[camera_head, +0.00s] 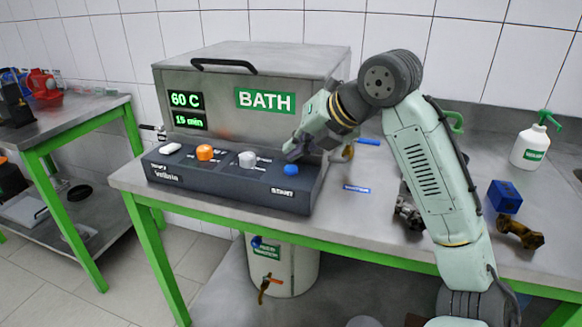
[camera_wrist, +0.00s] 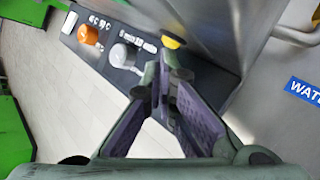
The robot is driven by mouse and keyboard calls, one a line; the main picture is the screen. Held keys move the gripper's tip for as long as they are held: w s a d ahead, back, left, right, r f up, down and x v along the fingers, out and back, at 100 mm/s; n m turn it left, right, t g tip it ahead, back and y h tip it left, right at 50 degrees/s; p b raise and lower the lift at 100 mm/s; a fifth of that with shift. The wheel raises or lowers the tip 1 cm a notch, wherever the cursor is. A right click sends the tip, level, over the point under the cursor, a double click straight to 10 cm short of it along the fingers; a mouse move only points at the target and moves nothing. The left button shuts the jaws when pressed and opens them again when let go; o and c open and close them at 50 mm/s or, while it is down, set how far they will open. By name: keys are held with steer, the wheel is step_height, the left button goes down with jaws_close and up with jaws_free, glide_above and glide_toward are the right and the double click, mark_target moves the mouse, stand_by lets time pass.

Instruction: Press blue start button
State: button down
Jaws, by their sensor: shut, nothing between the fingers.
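The blue button (camera_head: 291,169) sits at the right end of the dark control panel (camera_head: 232,185) on the front of the bath unit. My gripper (camera_head: 292,151) is shut and empty. In the head view its tips appear just above and behind the blue button, with a small gap. In the wrist view the closed fingertips (camera_wrist: 162,72) cover part of the panel (camera_wrist: 75,25), and the blue button is not visible there, probably hidden by the fingers.
The panel also has an orange knob (camera_head: 205,152), a grey knob (camera_head: 247,159) and a white piece (camera_head: 170,149). The metal BATH box (camera_head: 225,80) rises behind it. A blue block (camera_head: 504,196), brass fitting (camera_head: 520,233) and white bottle (camera_head: 530,147) stand at the right.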

mark_target(293, 166)
steer(key=shift+f, duration=0.1)
stand_by(0.7)
steer(key=shift+f, duration=0.35)
steer(key=shift+f+b, duration=0.5)
steer(key=shift+b, duration=0.1)
stand_by(0.5)
steer(key=shift+r, duration=0.15)
steer(key=shift+r+p, duration=0.75)
steer(key=shift+r, duration=0.05)
step_height(293, 166, up, 5)
steer(key=p, duration=0.4)
steer(key=shift+a, duration=0.1)
stand_by(0.6)
